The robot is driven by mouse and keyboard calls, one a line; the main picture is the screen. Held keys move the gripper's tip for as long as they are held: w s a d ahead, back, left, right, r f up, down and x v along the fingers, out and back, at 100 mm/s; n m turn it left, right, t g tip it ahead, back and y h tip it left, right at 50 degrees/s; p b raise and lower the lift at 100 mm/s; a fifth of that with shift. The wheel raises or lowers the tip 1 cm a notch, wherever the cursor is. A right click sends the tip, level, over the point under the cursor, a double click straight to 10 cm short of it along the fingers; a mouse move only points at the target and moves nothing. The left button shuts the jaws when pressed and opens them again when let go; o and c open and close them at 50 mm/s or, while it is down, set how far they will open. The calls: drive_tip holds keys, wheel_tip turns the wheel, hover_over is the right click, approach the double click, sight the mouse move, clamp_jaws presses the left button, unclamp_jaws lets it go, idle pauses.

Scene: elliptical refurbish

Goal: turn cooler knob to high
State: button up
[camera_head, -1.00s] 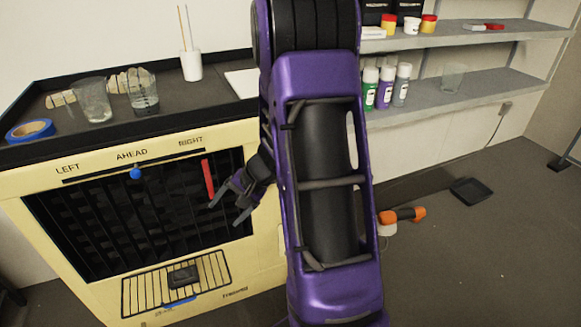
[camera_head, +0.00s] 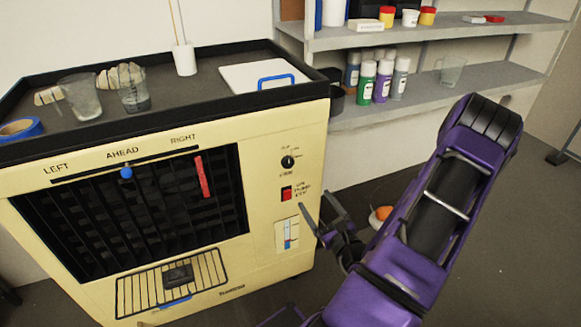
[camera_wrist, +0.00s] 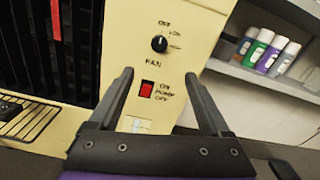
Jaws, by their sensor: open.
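The cooler (camera_head: 262,150) is a cream box with a dark louvred front and a black top tray. Its round black fan knob (camera_head: 288,162) sits high on the right of the front panel; in the wrist view the knob (camera_wrist: 159,44) is ringed by OFF, LOW and HIGH labels, with FAN below. Its white pointer mark appears to point up toward OFF. My gripper (camera_head: 312,217) is open and empty, below and right of the knob.
A blue direction slider (camera_head: 126,172) and red strip (camera_head: 202,176) are on the louvres. Glasses and a blue-handled white board (camera_head: 262,76) stand on top. Shelves (camera_head: 470,88) with spray cans (camera_head: 383,82) are behind right.

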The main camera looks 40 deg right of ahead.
sight(289, 164)
drive_tip(key=b+x, duration=0.1)
drive_tip(key=x, duration=1.6)
drive_tip(key=shift+a+r, duration=0.1)
drive_tip(key=shift+a, duration=0.05)
clamp_jaws()
